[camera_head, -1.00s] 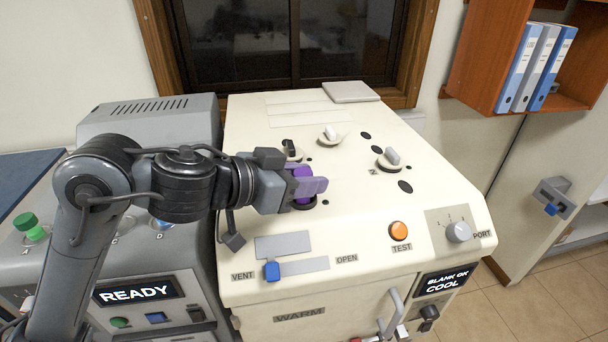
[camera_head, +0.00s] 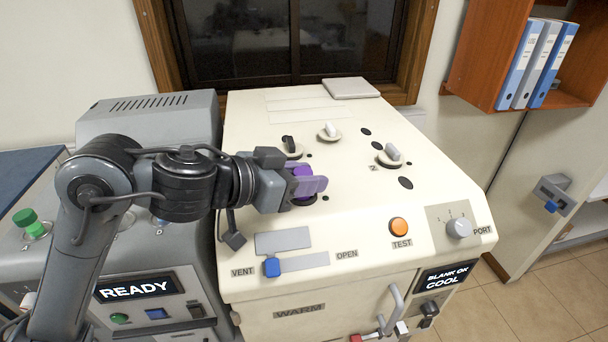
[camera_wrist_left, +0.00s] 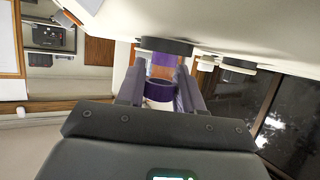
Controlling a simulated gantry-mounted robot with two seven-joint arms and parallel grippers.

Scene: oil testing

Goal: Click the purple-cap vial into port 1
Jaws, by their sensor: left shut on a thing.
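The purple-cap vial (camera_head: 302,174) is at the front left of the cream machine's top, at a dark ring port (camera_head: 303,201). My left gripper (camera_head: 312,185) is shut on the purple cap, with its fingers on either side of it. The cap also shows in the left wrist view (camera_wrist_left: 159,90) between the two fingers (camera_wrist_left: 160,88), close to a dark ring on the machine's panel. My right gripper is not in view.
The cream machine carries several knobs and holes on top, including a knob (camera_head: 390,153) and a dark hole (camera_head: 405,183). In front are an orange TEST button (camera_head: 398,227), a PORT dial (camera_head: 458,230) and a blue slider (camera_head: 272,268). A grey machine (camera_head: 150,125) stands at left.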

